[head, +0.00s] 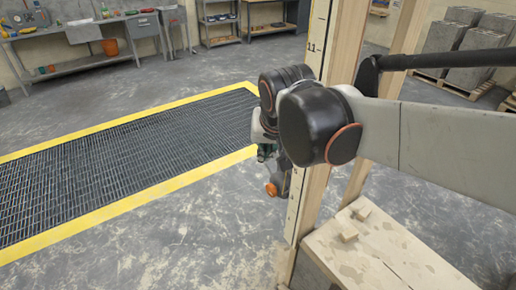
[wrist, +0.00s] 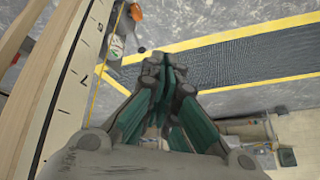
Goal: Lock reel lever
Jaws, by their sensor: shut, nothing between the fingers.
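A small grey-and-white reel (wrist: 117,46) with reddish parts sits against the edge of the marked board (wrist: 72,85). An orange knob (wrist: 135,12) shows above it, and a thin black stem with a round black end (wrist: 141,49) sticks out to its right, perhaps the lever. In the head view the orange knob (head: 271,189) shows low beside the board (head: 295,205); most of the reel is hidden. My gripper (wrist: 165,62) is shut and empty, its tips right of the black end in the wrist picture. I cannot tell whether they touch. In the head view my arm mostly hides the gripper.
A yellow cord (wrist: 100,70) runs along the board. A wooden bench (head: 385,255) stands at lower right. A yellow-edged floor grate (head: 120,155) lies at left, with open floor around it. Workbenches and stacked blocks (head: 445,38) are far back.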

